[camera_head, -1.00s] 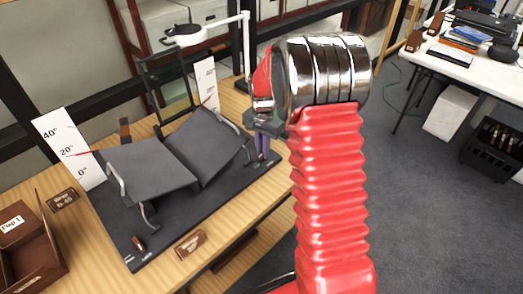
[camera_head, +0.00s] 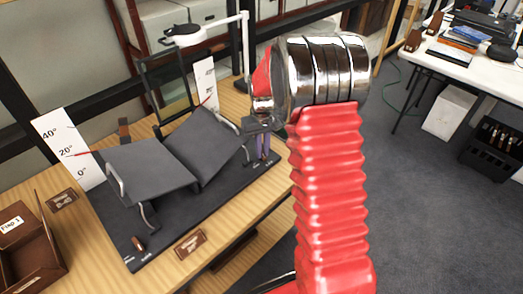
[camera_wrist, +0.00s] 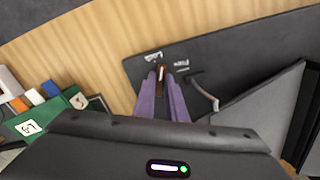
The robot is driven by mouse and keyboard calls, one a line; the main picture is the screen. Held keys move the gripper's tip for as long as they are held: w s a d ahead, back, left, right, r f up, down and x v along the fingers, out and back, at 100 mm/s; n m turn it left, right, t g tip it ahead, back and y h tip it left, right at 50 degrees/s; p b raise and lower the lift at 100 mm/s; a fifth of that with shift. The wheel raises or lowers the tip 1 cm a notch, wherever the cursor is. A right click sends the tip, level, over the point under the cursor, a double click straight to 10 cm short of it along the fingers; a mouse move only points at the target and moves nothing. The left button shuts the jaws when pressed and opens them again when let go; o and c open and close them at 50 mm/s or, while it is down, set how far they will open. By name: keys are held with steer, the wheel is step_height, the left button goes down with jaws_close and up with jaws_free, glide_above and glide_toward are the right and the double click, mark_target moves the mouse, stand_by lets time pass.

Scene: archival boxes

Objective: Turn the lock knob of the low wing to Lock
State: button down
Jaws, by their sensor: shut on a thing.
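A dark book cradle (camera_head: 185,225) lies on the wooden table with two grey wings, a left wing (camera_head: 150,167) and a right wing (camera_head: 203,145). My gripper (camera_head: 263,152) is at the cradle's right end, beside the right wing, fingers down. In the wrist view its purple fingers (camera_wrist: 161,80) are shut on a small brown lock knob (camera_wrist: 162,73), partly hidden between them. The Lock label (camera_wrist: 146,57) is left of the knob and the Free label (camera_wrist: 181,65) is right of it. Another brown knob (camera_head: 139,243) sits at the cradle's near left corner.
Angle scales stand behind the left wing (camera_head: 66,148) and the right wing (camera_head: 206,84). A bent metal bar (camera_wrist: 204,92) is close to the fingers. A brown box (camera_head: 30,250) is at the table's left. A green object (camera_wrist: 50,118) lies left in the wrist view.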

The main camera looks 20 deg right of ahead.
steer(key=n, duration=0.5)
steer(key=shift+d, duration=0.1)
stand_by(0.3)
steer(key=c, duration=1.8)
jaws_free()
steer(key=shift+r, duration=0.1)
step_height(320, 180, up, 14)
steer(key=shift+f, duration=0.25)
steer(key=shift+w, duration=0.1)
